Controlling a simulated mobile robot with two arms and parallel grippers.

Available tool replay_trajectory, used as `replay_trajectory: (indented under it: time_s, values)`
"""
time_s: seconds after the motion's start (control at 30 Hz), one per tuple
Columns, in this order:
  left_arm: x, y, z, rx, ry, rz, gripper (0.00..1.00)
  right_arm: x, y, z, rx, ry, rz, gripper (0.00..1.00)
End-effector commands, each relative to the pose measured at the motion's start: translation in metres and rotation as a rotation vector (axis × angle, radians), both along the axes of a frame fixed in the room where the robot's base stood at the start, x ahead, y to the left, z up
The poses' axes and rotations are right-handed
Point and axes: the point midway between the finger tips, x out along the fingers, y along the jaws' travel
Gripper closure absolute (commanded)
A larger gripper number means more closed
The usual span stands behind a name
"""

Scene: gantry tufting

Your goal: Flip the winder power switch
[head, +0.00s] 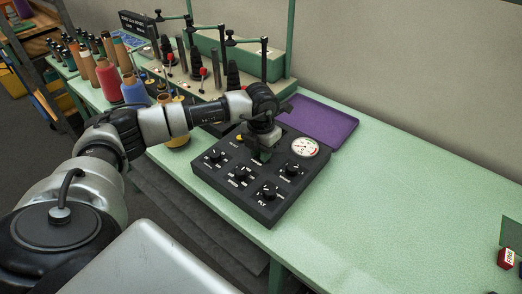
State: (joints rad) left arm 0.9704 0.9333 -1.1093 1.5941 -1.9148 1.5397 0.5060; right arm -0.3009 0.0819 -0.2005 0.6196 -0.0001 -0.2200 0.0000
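A black control box (278,207) lies on the green table with several labelled knobs and a round white gauge (305,147). My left gripper (263,155) points down over the back part of this box, left of the gauge. Its fingers are small and dark here, so I cannot tell whether they are open or shut, or whether they touch the panel. A power switch cannot be made out; the gripper covers part of the panel. The winder, with its dark cones and posts (232,75), stands behind the box. My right gripper is not in view.
A purple tray (318,126) lies behind the box. Thread cones, including a red one (133,88), stand at the left near my arm. The green table (400,190) is clear to the right, up to a red labelled block (507,258).

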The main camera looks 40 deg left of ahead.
Motion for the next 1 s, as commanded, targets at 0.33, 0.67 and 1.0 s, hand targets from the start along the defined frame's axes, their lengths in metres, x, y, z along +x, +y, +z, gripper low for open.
replay_trajectory:
  time_s: [0.33, 0.67, 1.0]
  values:
    - [0.0038, -0.0008, 0.0029, 0.007, 0.091, 0.003, 0.98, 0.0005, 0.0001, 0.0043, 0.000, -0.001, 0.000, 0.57]
    - [0.0069, -0.0004, 0.0040, 0.020, 0.258, 0.001, 0.98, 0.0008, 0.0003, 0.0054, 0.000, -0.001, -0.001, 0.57]
    - [0.0065, -0.0001, 0.0042, 0.020, 0.258, 0.001, 0.59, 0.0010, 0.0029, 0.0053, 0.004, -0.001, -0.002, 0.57]
